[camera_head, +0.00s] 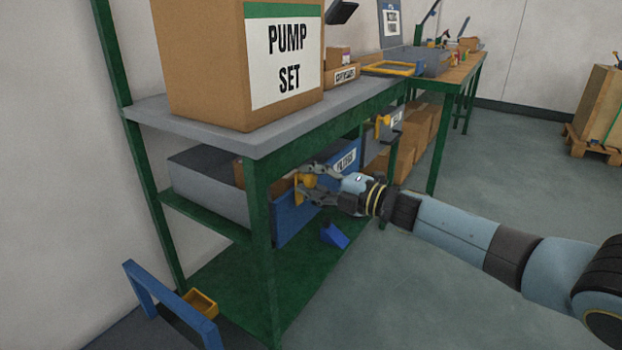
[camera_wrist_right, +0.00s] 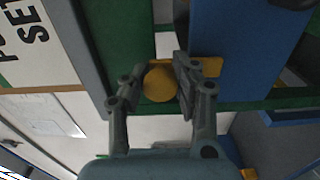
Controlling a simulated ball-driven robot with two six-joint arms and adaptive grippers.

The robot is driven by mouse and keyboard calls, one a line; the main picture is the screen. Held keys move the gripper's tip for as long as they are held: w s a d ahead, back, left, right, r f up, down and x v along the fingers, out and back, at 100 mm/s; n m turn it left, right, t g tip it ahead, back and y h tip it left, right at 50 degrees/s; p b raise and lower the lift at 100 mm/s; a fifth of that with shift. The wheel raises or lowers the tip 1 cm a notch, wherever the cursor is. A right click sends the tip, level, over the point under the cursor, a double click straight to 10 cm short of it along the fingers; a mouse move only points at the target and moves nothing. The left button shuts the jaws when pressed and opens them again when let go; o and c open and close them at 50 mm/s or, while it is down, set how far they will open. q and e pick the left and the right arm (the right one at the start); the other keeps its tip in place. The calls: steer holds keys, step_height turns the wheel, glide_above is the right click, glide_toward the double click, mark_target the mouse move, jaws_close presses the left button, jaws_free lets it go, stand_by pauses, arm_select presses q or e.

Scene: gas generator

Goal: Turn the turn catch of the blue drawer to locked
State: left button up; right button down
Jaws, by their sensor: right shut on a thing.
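The blue drawer (camera_head: 291,223) sits under the grey worktop, with a white label (camera_head: 345,161) on its front. Its yellow turn catch (camera_head: 300,190) is at the left end of the front, beside the green post. My right gripper (camera_head: 309,184) is shut on the catch's round yellow knob, which also shows between the fingers in the right wrist view (camera_wrist_right: 159,85). A yellow plate (camera_wrist_right: 211,67) lies behind the knob there, reaching over the blue front. The fingers hide part of the catch. My left gripper is not in view.
A large carton marked PUMP SET (camera_head: 215,60) stands on the worktop (camera_head: 200,122) above. A second drawer with a yellow catch (camera_head: 382,122) is further right. A blue object (camera_head: 334,236) is below the drawer. Open floor lies to the right.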

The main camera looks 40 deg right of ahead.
steer(key=shift+s+f, duration=0.1)
steer(key=shift+f, duration=0.1)
steer(key=c, duration=1)
jaws_free()
steer(key=shift+d, duration=0.15)
steer(key=shift+r, duration=0.15)
steer(key=v, duration=1.2)
